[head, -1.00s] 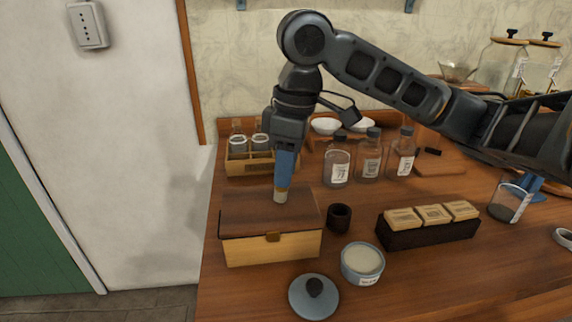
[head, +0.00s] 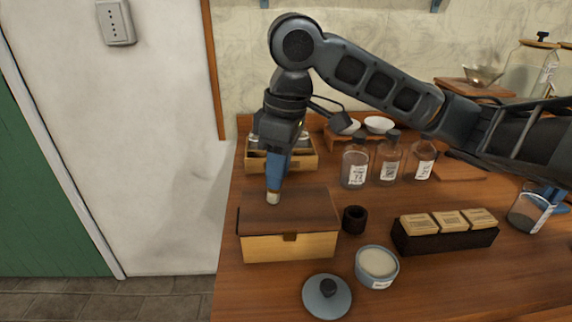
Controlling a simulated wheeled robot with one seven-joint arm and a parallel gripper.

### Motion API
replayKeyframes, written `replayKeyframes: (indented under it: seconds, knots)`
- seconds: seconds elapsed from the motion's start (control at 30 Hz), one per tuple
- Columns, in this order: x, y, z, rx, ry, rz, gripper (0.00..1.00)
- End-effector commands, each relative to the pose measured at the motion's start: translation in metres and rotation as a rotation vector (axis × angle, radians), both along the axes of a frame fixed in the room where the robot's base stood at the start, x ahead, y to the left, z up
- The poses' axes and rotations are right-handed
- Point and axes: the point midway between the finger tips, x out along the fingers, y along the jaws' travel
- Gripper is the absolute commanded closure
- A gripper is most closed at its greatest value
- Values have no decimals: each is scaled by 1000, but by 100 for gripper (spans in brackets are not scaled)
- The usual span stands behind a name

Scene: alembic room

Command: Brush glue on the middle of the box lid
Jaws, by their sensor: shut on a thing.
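The wooden box (head: 290,246) stands at the left part of the counter with its dark brown lid (head: 305,208) closed. My gripper (head: 279,160) is above the lid, pointing down, shut on a blue-handled brush (head: 274,182). The brush's pale tip (head: 273,198) is at the lid's top, left of its middle and toward the back; I cannot tell if it touches. An open round pot (head: 377,268) with pale content, likely the glue, stands right of the box in front. Its blue-grey lid with a dark knob (head: 327,296) lies on the counter in front of the box.
A small dark cup (head: 355,219) stands just right of the box. A dark holder (head: 445,236) with several pale blocks is further right. Labelled bottles (head: 388,159) and a wooden rack (head: 300,160) stand behind. The counter's left edge is close to the box.

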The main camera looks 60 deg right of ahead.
Motion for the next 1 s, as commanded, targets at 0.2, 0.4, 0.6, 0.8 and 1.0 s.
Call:
replayKeyframes:
  seconds: [0.2, 0.4, 0.6, 0.8, 1.0]
  knots:
    - [-1, -1, 0, 0, 0, -1, 100]
    - [-10, -8, -1, 0, 0, -1, 100]
    - [-19, -14, -1, 0, -1, 0, 100]
    - [-27, -21, -1, 1, 0, -1, 100]
    - [-35, -27, -1, 1, -1, 0, 100]
